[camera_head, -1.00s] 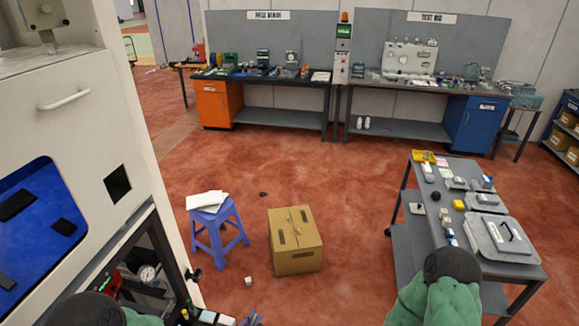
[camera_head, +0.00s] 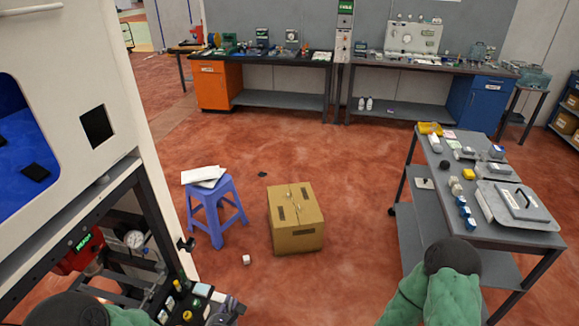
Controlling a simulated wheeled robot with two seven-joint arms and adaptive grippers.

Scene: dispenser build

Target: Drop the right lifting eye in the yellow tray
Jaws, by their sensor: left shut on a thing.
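The yellow tray (camera_head: 430,128) sits on the far left corner of the grey cart at the right. My left gripper (camera_head: 228,310) shows only in part at the bottom edge, dark and small, in front of the white machine's lower bay. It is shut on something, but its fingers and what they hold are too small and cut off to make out. I cannot pick out the right lifting eye. My right arm (camera_head: 440,285) comes in at the bottom right in front of the cart, and its gripper is out of view.
The cart (camera_head: 487,236) carries several small parts and a grey case (camera_head: 515,205). A cardboard box (camera_head: 295,218) and a blue stool (camera_head: 215,212) stand on the red floor, with a small white block (camera_head: 246,259) nearby. The white machine (camera_head: 75,100) fills the left. Floor between box and cart is clear.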

